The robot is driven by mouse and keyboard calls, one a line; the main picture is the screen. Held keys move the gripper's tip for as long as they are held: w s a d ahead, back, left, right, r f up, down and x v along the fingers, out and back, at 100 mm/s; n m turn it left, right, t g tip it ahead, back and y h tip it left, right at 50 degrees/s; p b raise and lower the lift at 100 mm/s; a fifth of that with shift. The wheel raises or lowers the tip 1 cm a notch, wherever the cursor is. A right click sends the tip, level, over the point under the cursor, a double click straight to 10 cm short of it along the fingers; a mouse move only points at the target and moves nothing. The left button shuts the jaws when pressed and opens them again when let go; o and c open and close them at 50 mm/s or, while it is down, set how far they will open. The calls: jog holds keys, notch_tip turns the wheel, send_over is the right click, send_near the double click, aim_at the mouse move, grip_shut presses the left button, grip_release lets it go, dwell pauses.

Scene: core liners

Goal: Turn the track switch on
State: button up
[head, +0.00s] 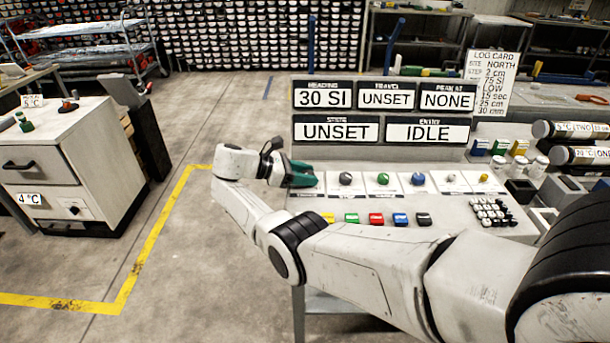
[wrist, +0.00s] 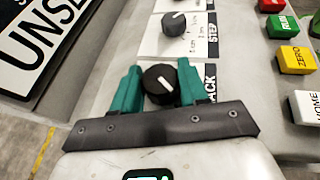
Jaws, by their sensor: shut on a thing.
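The track switch is a round black knob (wrist: 158,84) with a small pale mark on its top, beside a label of which "ACK" shows. My gripper (wrist: 158,68) has green fingers, one on each side of the knob, and is shut on it. In the head view my gripper (head: 304,178) is at the left end of the console's knob row. There its fingers hide the track knob. The knob's exact setting is hard to read.
The step knob (wrist: 174,24) sits just beyond the track knob. Coloured push buttons (head: 376,218) line the console front. Display panels above read "30 SI", "UNSET", "NONE", "UNSET" and "IDLE" (head: 427,131). A cabinet (head: 75,165) stands left, with open floor between.

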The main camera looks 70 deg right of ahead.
jog(key=shift+s+d+f, duration=0.1)
jog(key=shift+s, duration=0.1)
jog(key=o, duration=1)
jog(key=shift+d, duration=0.1)
jog(key=shift+w, duration=0.1)
jog(key=b+v, duration=0.2)
jog(key=v, duration=0.8)
jog(key=shift+w+a+r, duration=0.2)
jog(key=shift+w+a, duration=0.05)
jog(key=shift+f, duration=0.1)
